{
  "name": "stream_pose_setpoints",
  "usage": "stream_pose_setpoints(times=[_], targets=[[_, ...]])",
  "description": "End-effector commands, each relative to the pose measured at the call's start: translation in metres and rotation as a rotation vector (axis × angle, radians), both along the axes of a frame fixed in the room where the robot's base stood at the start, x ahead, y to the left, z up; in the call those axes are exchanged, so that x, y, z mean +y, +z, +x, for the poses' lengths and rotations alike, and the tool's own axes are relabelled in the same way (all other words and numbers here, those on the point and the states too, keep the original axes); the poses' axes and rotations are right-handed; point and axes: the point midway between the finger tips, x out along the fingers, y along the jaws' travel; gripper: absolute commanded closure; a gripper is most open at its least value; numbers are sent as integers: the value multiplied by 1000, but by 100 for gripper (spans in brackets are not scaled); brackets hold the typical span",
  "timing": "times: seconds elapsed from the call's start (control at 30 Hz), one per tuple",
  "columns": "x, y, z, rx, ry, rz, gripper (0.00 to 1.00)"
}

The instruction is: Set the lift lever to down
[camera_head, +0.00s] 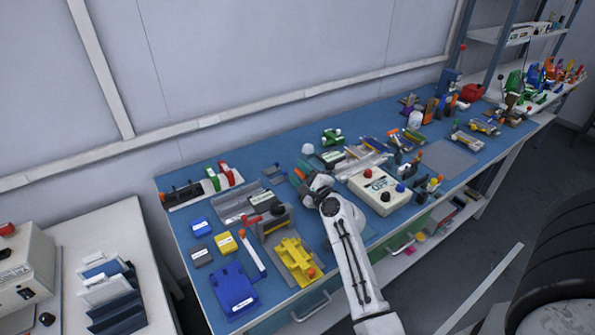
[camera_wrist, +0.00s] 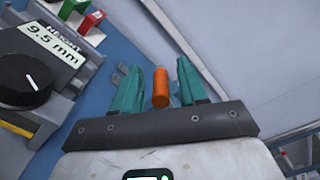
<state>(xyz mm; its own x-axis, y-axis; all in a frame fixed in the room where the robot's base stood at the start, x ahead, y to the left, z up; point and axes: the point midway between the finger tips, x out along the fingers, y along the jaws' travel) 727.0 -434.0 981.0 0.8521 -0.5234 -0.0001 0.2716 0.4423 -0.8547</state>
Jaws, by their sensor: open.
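An orange cylinder (camera_wrist: 160,87) stands between the two teal fingers of my gripper (camera_wrist: 158,66) in the wrist view, with a visible gap on both sides. It looks like the grip of the lift lever, but its arm and base are hidden, so I cannot tell its position. The fingers are open. In the head view my gripper (camera_head: 305,170) is over the middle of the blue bench, and my wrist hides what is below it. A grey fixture with a black dial (camera_wrist: 25,79) and a label reading HEIGHT 9.5 mm (camera_wrist: 53,43) is left of the fingers.
A cream control box (camera_head: 378,190) with buttons is close on the right. Green and red blocks (camera_wrist: 100,22) show beyond the dial. The wall is behind the bench.

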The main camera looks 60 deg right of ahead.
Motion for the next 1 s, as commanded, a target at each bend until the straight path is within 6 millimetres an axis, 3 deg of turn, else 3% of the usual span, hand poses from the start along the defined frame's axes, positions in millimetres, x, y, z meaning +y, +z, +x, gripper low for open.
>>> stream_pose_setpoints(times=[0.47, 0.9, 1.0], targets=[[-6, 0, 10, 1, 1, 0, 59], [-6, 0, 10, 1, 1, 0, 100], [-6, 0, 10, 0, 1, 0, 100]])
